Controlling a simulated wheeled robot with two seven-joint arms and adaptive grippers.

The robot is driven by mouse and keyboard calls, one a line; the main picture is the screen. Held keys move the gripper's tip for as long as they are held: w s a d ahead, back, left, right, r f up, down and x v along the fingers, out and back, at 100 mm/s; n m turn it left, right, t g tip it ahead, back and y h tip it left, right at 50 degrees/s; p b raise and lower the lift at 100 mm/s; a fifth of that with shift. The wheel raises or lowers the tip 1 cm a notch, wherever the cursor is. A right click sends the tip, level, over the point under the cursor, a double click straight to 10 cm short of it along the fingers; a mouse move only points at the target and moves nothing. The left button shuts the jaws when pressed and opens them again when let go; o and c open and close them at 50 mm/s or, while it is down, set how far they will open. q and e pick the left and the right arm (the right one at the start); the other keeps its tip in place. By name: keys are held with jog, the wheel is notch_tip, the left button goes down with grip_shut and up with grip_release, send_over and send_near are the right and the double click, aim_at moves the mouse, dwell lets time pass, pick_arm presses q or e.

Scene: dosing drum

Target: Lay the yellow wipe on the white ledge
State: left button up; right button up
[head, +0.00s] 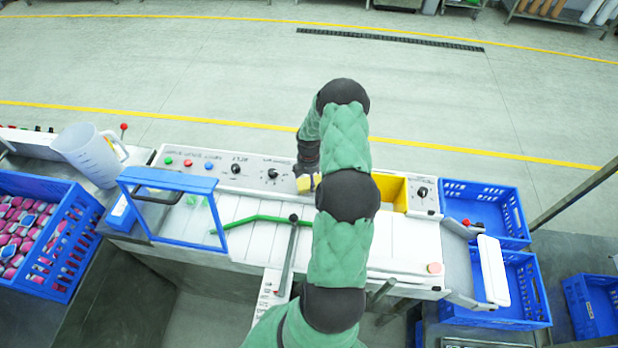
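My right arm reaches up the middle of the head view and bends down to the machine's back panel. My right gripper (306,172) is dark, small and partly hidden by my own arm. A small yellow piece (304,184), which looks like the yellow wipe, is right at its fingertips. I cannot tell whether the fingers are closed on it or only beside it. A white ledge-like strip (240,185) runs along the machine's back below the knobs; I cannot tell for sure that it is the ledge. My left gripper is out of view.
A yellow recess (392,189) opens right of my arm. A blue frame (169,184) stands on the machine's left, near a green bar (262,218). A clear jug (88,153) and a blue crate of pink packs (48,232) are at left. Blue crates (487,208) stand at right.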

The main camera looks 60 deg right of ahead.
jog(key=o, duration=0.3)
jog(key=shift+r, duration=0.1)
notch_tip(320, 180, up, 12)
jog(key=shift+r+p, duration=0.1)
jog(key=shift+p, duration=0.2)
dwell(0.4)
